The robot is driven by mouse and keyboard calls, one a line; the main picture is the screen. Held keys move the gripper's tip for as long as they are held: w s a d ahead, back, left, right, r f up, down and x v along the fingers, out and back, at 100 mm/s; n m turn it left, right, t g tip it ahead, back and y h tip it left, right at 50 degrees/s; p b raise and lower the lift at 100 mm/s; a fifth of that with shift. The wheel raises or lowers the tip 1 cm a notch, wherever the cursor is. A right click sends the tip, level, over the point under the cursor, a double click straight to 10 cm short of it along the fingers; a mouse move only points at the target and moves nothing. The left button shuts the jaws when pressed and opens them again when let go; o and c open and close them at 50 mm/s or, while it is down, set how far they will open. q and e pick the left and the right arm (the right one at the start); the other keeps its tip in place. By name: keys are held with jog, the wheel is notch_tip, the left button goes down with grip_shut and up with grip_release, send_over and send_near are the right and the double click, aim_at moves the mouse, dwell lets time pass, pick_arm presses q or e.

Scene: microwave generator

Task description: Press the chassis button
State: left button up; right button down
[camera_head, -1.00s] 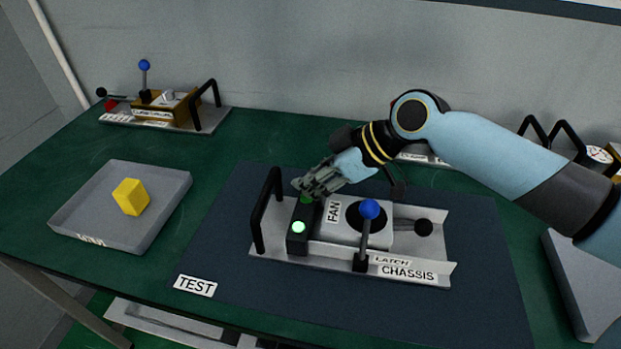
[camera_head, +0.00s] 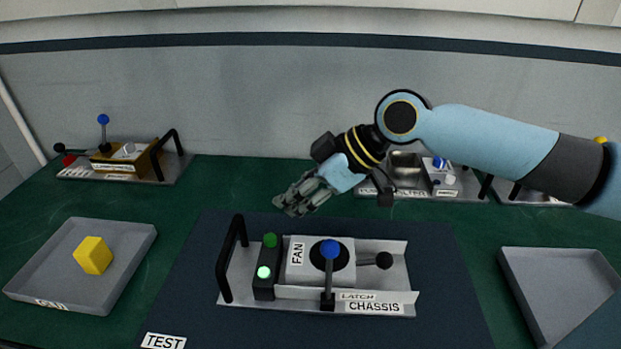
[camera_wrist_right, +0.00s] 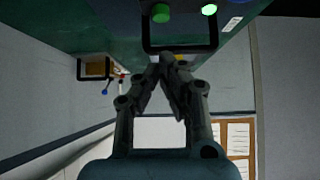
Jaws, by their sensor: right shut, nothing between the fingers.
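The chassis (camera_head: 400,300) is a metal tray unit on the dark test mat. At its left a black box carries a green button (camera_head: 270,240) and a lit pale green light (camera_head: 264,272). A fan block (camera_head: 297,262), a blue-knobbed latch lever (camera_head: 330,250) and a black handle (camera_head: 226,262) are on it. My right gripper (camera_head: 285,208) is shut and empty, above and behind the black box, apart from the button. In the right wrist view the shut fingers (camera_wrist_right: 168,62) show, with the green button (camera_wrist_right: 161,13) at the top edge. My left gripper is not in view.
A grey tray with a yellow block (camera_head: 93,255) stands at left. An empty grey tray (camera_head: 565,262) is at right. Other units stand at the back, one (camera_head: 125,160) at left and one (camera_head: 440,185) behind my right arm. Green table is clear between the trays and mat.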

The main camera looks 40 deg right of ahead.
jog(key=shift+v, duration=2.05)
jog(key=shift+r, duration=0.1)
jog(key=shift+a, duration=0.1)
